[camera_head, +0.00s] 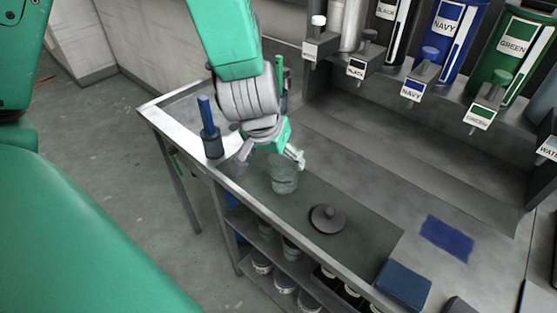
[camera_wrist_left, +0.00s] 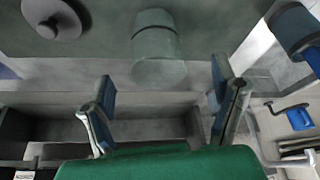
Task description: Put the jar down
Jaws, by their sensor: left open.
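The jar (camera_head: 284,182), a translucent grey-green cylinder, stands upright on the dark mat (camera_head: 352,243) on the metal counter. My left gripper (camera_head: 271,158) is open just above and behind it, its fingers spread apart. In the left wrist view the jar (camera_wrist_left: 157,48) shows beyond the fingertips, roughly centred between the two fingers, and the gripper (camera_wrist_left: 164,85) holds nothing. I cannot tell whether a finger touches the jar. My right gripper is not in view.
A dark round lid (camera_head: 327,219) lies right of the jar. A blue-handled tool in a dark holder (camera_head: 212,143) stands at the counter's left end. Labelled paint dispensers (camera_head: 435,45) line the back. A blue cloth (camera_head: 447,238) and blue box (camera_head: 403,286) lie to the right.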

